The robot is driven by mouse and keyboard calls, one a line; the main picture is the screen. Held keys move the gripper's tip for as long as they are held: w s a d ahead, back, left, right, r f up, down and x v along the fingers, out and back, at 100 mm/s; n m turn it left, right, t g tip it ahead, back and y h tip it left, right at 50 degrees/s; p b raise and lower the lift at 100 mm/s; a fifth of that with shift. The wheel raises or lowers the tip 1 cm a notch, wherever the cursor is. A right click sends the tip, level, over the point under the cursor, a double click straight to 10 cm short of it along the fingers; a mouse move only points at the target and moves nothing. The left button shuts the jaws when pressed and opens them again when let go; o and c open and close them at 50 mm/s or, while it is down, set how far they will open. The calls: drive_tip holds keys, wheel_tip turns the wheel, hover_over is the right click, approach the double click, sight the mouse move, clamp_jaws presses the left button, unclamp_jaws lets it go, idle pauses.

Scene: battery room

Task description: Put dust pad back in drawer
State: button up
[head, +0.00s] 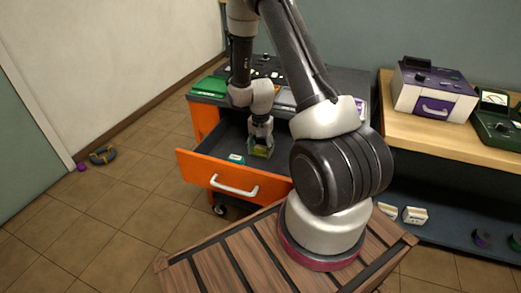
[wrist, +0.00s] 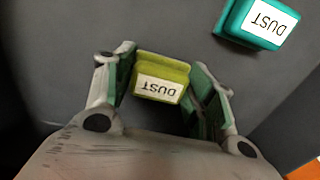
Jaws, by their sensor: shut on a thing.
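A yellow-green pad (wrist: 160,68) with a white label reading DUST sits between the two fingers of my gripper (wrist: 165,85) in the wrist view. The gripper is shut on it. In the head view my gripper (head: 261,138) points down inside the open orange drawer (head: 205,165), with the yellow-green pad (head: 260,152) at its fingertips. I cannot tell whether the pad touches the drawer floor. A teal pad (wrist: 262,22), also labelled DUST, lies on the dark drawer floor at the upper right of the wrist view; it shows left of the gripper in the head view (head: 237,158).
The drawer's orange front with a white handle (head: 234,187) faces me. The cart top (head: 345,83) above holds a green item (head: 209,87) and other things. A wooden bench (head: 440,140) with instruments stands right. A ring-shaped object (head: 103,155) and purple ball (head: 81,167) lie on the floor.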

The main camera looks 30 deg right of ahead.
drive_tip(key=shift+f, duration=0.2)
drive_tip(key=shift+f, duration=0.1)
drive_tip(key=o, duration=1)
